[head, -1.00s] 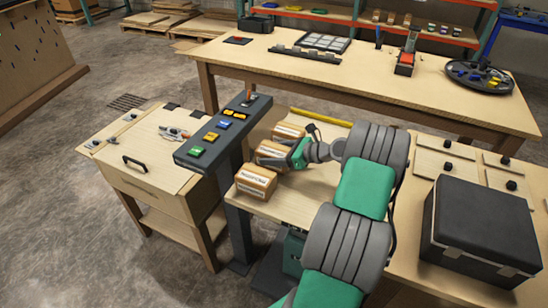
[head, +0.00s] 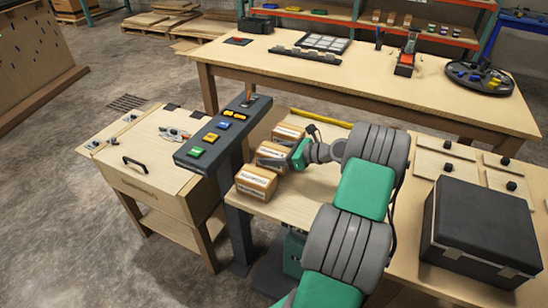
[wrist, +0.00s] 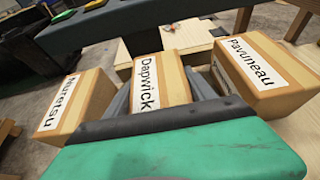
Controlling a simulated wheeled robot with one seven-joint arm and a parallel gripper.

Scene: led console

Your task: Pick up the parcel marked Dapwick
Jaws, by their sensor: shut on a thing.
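The parcel marked Dapwick (wrist: 162,82) is a small brown box with a white label, in the middle of the wrist view. In the head view it is the middle one of three boxes (head: 268,155), partly hidden by my gripper (head: 296,153). In the wrist view my gripper (wrist: 170,100) has its grey fingers on both sides of the Dapwick parcel and is shut on it. The parcel marked Muretsu (wrist: 75,105) stands to its left and the parcel marked Pavuneau (wrist: 262,72) to its right, both close by.
A dark console (head: 222,130) with coloured buttons stands left of the parcels on a post. A black box (head: 482,228) sits on the bench at right. A long table (head: 350,85) with trays and tools stands behind. A yellow strip (head: 320,118) lies behind the parcels.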

